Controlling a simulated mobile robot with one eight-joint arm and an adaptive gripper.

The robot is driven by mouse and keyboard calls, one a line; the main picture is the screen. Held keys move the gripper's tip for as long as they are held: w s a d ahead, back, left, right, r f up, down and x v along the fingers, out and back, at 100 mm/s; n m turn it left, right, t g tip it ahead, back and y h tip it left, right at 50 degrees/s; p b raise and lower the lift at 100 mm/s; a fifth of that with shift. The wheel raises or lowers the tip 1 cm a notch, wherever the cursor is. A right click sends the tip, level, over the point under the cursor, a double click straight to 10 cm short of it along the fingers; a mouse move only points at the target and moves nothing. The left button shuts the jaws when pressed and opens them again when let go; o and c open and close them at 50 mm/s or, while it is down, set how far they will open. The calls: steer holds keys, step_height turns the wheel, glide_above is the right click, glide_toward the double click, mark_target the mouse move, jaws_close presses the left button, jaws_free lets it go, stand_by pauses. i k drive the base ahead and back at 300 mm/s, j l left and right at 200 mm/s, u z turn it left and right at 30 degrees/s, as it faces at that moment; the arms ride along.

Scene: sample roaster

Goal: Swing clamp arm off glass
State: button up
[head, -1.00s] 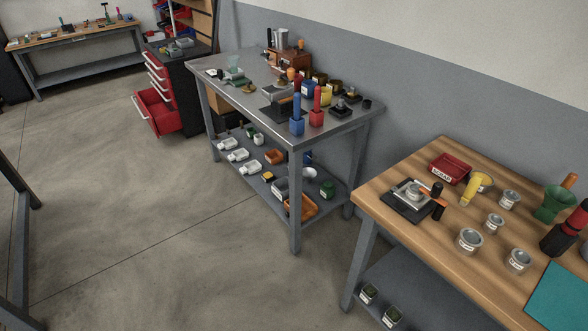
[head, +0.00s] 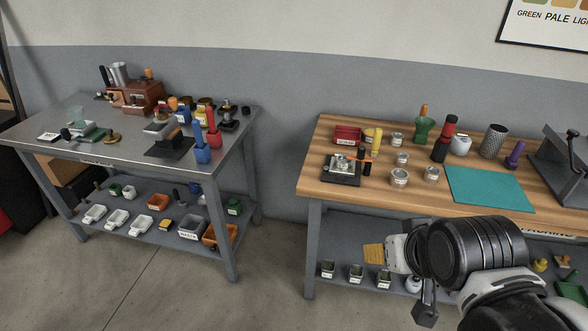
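A small fixture with a dark base (head: 341,176) and a silver block (head: 341,163) sits on the wooden bench, near its front left. An orange bar (head: 358,157) with a black upright knob (head: 367,156) reaches over the right side of the block; this looks like the clamp arm. Any glass under it is too small to make out. My gripper (head: 425,308) is at the lower right, in front of the wooden bench and below its top, well apart from the fixture. Its fingers are mostly hidden or seen edge-on, so its opening does not show.
A red bin (head: 347,135), a yellow-handled tool (head: 376,143) and several metal tins (head: 400,178) stand close around the fixture. A teal mat (head: 490,188) lies to the right. A steel bench (head: 70,147) stands to the left, with a floor gap between.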

mark_target(361, 149)
steer(key=i+l, duration=0.1)
steer(key=l, duration=0.2)
steer(key=i+l, duration=0.15)
steer(key=l, duration=0.15)
steer(key=i+l, duration=0.1)
steer(key=l, duration=0.2)
steer(key=i+l, duration=0.15)
steer(key=l, duration=0.15)
